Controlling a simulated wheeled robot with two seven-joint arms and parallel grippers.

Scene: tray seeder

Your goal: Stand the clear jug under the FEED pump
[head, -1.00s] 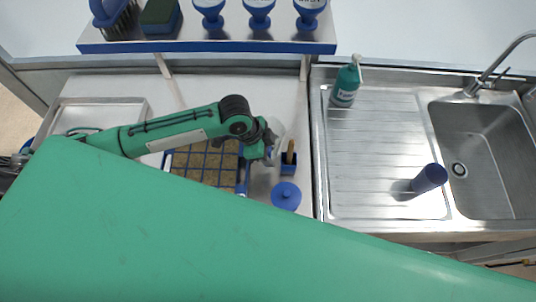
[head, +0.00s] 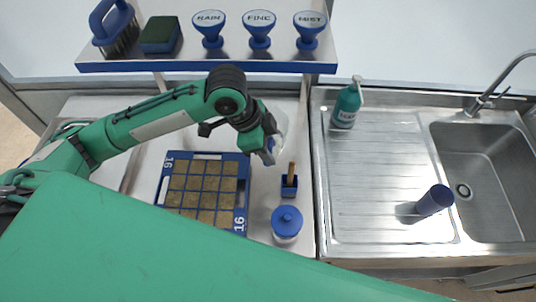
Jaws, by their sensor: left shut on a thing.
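My left gripper (head: 270,148) is shut on a pale, see-through vessel, the clear jug (head: 281,122), and holds it just behind and right of the seed tray. The jug is partly hidden behind the gripper and wrist, so its base and tilt are hard to tell. A teal pump bottle (head: 346,106) with a pale spout stands at the back left of the steel drainboard. Its white label is too small to read surely. The jug is to the left of this bottle and apart from it. My right gripper is not in view.
A blue seed tray (head: 241,196) with brown cells lies on the counter. A blue holder (head: 289,187) and a blue-lidded jar (head: 286,222) stand beside it. A dark blue cylinder (head: 434,200) stands on the drainboard (head: 375,180), left of the sink (head: 487,160). A shelf (head: 180,65) runs behind.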

